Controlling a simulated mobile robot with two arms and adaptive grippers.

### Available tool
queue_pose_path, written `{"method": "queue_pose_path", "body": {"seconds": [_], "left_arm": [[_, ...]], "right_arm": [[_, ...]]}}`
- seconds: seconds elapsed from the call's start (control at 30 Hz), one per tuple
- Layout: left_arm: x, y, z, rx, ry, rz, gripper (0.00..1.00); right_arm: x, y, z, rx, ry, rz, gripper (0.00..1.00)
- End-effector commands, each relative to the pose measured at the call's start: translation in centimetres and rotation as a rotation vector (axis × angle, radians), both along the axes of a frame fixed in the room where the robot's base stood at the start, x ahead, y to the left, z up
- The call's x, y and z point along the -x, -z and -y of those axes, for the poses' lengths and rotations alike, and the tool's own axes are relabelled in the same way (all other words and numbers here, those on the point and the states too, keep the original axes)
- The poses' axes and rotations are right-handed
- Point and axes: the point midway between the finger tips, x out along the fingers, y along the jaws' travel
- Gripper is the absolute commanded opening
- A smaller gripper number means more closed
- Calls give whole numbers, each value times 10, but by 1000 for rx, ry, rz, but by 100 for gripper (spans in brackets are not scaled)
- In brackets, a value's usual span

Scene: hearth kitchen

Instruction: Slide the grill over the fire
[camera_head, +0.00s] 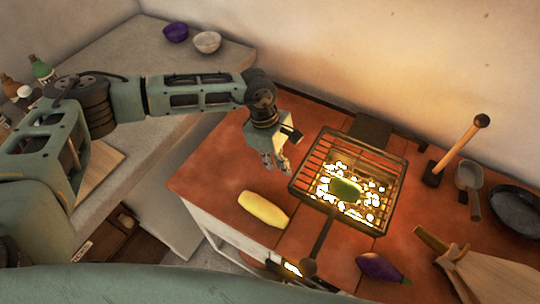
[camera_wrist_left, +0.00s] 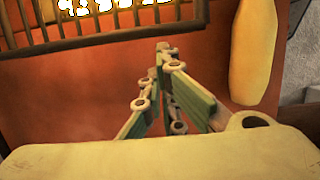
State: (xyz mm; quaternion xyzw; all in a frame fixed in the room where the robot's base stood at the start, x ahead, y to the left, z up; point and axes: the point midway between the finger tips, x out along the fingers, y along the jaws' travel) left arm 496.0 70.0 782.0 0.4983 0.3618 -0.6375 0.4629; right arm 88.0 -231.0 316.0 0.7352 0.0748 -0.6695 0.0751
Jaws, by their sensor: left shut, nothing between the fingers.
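The grill (camera_head: 318,165) is a wire rack in a dark frame with a long handle (camera_head: 322,242) toward the front edge. It lies over the glowing coals (camera_head: 368,212), and a green vegetable (camera_head: 345,190) rests on it. My left gripper (camera_head: 275,168) is just left of the grill's frame, apart from it, pointing down over the red-brown counter. Its fingers are shut and empty. In the left wrist view the fingers (camera_wrist_left: 165,50) meet at their tips below the grill's edge (camera_wrist_left: 100,38). My right gripper is not in view.
A yellow vegetable (camera_head: 263,210) lies left of the handle, and an eggplant (camera_head: 382,268) lies to its right. A mallet-like tool (camera_head: 458,150), a scoop (camera_head: 469,180) and a dark pan (camera_head: 518,210) are at the right. Two bowls (camera_head: 207,41) stand on the back-left counter.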

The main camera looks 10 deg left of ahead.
Motion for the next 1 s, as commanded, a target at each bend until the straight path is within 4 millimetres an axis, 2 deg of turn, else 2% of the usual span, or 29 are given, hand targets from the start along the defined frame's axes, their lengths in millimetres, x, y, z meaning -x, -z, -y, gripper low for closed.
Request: {"method": "queue_pose_path", "body": {"seconds": [0.4, 0.63, 1.0], "left_arm": [[1, 1, 4, 0, 0, 0, 0], [9, 3, 27, 2, 3, 0, 0], [9, -2, 28, 4, 2, -1, 0]], "right_arm": [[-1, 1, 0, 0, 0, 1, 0], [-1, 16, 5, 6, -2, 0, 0], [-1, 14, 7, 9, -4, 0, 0]]}}
